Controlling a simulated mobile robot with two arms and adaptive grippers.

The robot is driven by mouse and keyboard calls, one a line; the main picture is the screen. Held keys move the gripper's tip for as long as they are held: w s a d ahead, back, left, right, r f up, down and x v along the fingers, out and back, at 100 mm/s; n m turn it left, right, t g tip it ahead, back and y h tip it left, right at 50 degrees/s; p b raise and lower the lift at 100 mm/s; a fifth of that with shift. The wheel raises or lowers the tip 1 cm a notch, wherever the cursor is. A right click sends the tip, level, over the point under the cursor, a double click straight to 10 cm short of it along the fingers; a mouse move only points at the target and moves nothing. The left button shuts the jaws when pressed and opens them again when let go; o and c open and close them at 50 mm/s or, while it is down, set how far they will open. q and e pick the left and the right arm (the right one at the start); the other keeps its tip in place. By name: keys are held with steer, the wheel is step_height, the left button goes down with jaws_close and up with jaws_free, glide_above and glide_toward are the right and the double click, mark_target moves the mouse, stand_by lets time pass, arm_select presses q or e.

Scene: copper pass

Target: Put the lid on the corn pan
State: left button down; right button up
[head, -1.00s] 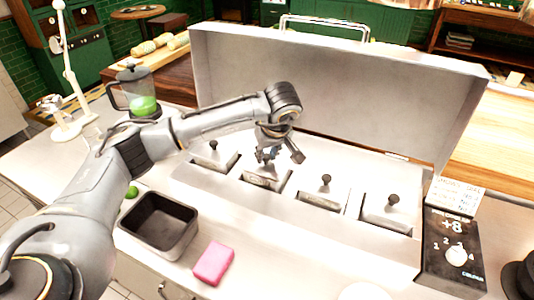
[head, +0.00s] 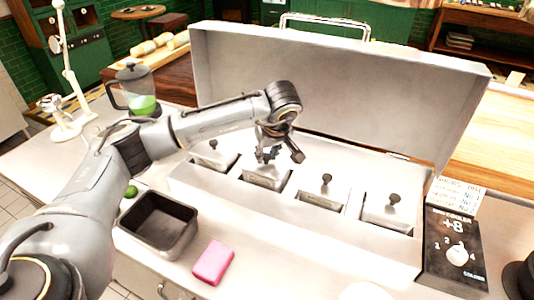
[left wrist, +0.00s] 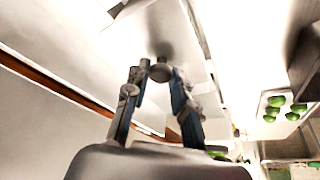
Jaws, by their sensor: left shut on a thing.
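A row of metal pans sits in the long steel counter unit (head: 300,225), each with a lid with a dark knob. My left gripper (head: 268,155) is over the second pan from the left, fingers pointing down. It is shut on the knob of the lid (head: 265,178) there; in the left wrist view the knob (left wrist: 160,72) sits between the fingertips. The lid lies at the pan's opening; I cannot tell whether it is fully seated. No pan's contents show, so I cannot tell which holds corn. My right gripper is not in view.
The unit's large raised cover (head: 330,90) stands behind the pans. In front are an empty dark square tub (head: 160,225) and a pink sponge (head: 212,262). A jug with green liquid (head: 135,92) is at left, a dial box (head: 455,245) at right.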

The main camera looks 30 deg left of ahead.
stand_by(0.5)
arm_select(q)
steer(key=shift+f+b, duration=0.2)
steer(key=shift+b, duration=0.15)
stand_by(0.4)
steer(key=c, duration=1)
jaws_free()
steer(key=shift+c, duration=0.2)
steer(key=shift+o, duration=0.2)
steer(key=o, duration=0.4)
steer(key=shift+o, duration=0.2)
steer(key=shift+r, duration=0.1)
